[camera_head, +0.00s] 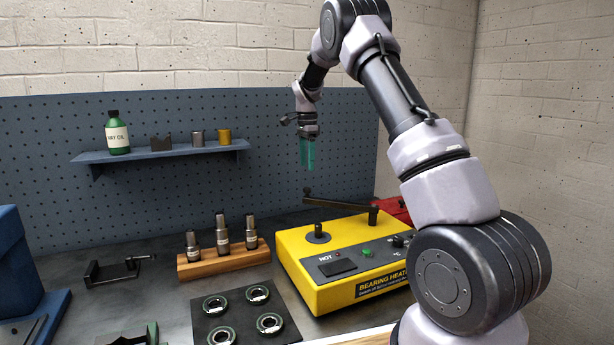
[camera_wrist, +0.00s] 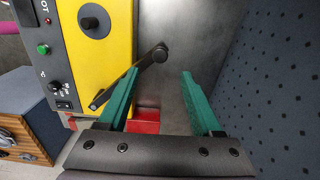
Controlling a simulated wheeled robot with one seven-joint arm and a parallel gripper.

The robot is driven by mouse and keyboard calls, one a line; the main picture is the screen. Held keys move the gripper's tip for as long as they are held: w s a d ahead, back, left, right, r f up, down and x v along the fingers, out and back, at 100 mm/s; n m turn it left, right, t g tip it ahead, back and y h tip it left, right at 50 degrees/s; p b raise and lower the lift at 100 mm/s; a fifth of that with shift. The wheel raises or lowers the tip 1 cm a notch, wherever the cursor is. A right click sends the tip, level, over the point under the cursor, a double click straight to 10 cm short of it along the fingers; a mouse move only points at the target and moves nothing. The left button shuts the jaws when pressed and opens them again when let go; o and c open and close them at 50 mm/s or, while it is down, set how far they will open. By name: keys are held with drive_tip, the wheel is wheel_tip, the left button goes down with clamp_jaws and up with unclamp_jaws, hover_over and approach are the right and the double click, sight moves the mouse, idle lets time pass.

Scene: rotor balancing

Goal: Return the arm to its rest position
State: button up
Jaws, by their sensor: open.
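My gripper (camera_head: 307,153) hangs with its green fingers pointing down, in the air above the back of the bench and in front of the pegboard. In the wrist view my gripper (camera_wrist: 160,80) shows two green fingers spread apart with nothing between them. My arm rises on the right of the head view and bends over at the top. The yellow bearing heater (camera_head: 345,262) stands below and to the right of the gripper. Its dark swing bar (camera_head: 338,203) lies below the fingers, apart from them.
A shelf (camera_head: 163,155) on the pegboard holds an oil bottle (camera_head: 117,133) and small parts. A wooden block (camera_head: 222,259) with several upright tools stands left of the heater. A dark mat (camera_head: 243,300) with several bearings lies in front. A red box (camera_head: 392,208) sits behind the heater.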

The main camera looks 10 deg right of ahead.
drive_tip(key=shift+r, duration=1.1)
drive_tip(key=s+d+r+n+t+y, duration=0.25)
drive_tip(key=s+r+n, duration=0.25)
drive_tip(key=s+r, duration=1.1)
drive_tip(key=s+f+n+t, duration=0.1)
drive_tip(key=s+n+t, duration=0.3)
drive_tip(key=s, duration=2.1)
drive_tip(key=shift+s+f+n+t, duration=0.3)
drive_tip(key=shift+f+n+t, duration=0.1)
drive_tip(key=shift+n, duration=0.7)
